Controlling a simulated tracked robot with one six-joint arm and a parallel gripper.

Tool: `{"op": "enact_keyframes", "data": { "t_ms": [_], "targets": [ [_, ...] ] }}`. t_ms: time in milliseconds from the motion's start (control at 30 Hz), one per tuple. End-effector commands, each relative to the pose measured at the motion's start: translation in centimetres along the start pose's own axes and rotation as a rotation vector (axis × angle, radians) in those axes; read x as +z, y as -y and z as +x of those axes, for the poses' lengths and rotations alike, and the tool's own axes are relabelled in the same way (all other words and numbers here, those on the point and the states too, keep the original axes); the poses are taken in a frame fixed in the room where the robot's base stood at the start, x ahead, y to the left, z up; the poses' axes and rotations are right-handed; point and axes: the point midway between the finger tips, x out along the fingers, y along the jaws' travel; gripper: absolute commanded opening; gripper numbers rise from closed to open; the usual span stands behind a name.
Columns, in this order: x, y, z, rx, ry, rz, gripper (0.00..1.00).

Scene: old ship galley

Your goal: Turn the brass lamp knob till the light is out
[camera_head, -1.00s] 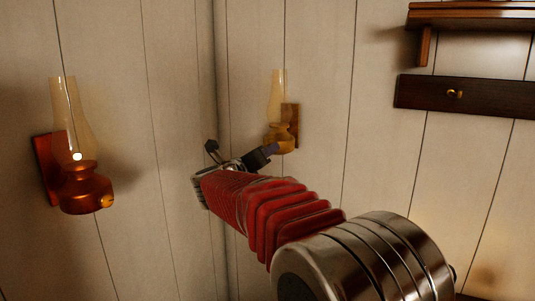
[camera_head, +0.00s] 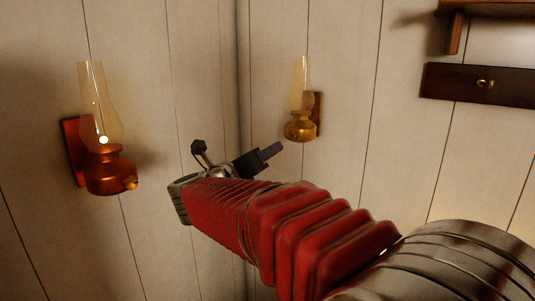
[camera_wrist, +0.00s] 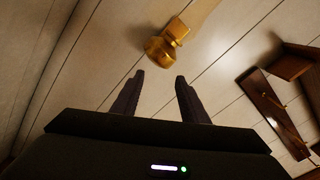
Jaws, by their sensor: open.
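A brass-coloured lamp (camera_head: 300,127) with a clear glass chimney hangs on the right wall; I see no flame in it. In the wrist view this lamp (camera_wrist: 163,47) is tilted, beyond and slightly above my fingertips, apart from them. A copper-red lamp (camera_head: 110,172) hangs on the left wall, with a bright flame point low in its glass. Its small brass knob (camera_head: 131,183) sticks out at the lower right. My gripper (camera_head: 236,149) is open and empty between the two lamps in the picture. Its dark fingers (camera_wrist: 160,76) show spread in the wrist view.
A dark board with a small brass peg (camera_head: 485,84) is on the wall at right, under a wooden shelf (camera_head: 490,7). It also shows in the wrist view (camera_wrist: 272,112). The two plank walls meet in a corner (camera_head: 239,60) behind my gripper.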

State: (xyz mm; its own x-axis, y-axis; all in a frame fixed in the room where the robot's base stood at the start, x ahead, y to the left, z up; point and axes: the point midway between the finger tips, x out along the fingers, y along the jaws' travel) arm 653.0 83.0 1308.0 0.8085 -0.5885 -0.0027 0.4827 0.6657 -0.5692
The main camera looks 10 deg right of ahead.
Motion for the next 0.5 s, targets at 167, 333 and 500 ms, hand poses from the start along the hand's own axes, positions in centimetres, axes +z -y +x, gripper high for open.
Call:
{"op": "enact_keyframes", "data": {
  "t_ms": [167, 333, 500],
  "targets": [
    [-0.1, 0.1, 0.0, 0.0, -0.002, 0.004, 0.4],
    [-1.8, 1.4, 0.2, 0.001, -0.057, 0.09, 0.4],
    [-6.7, 4.8, 0.1, -0.009, -0.209, 0.342, 0.4]
  ]
}}
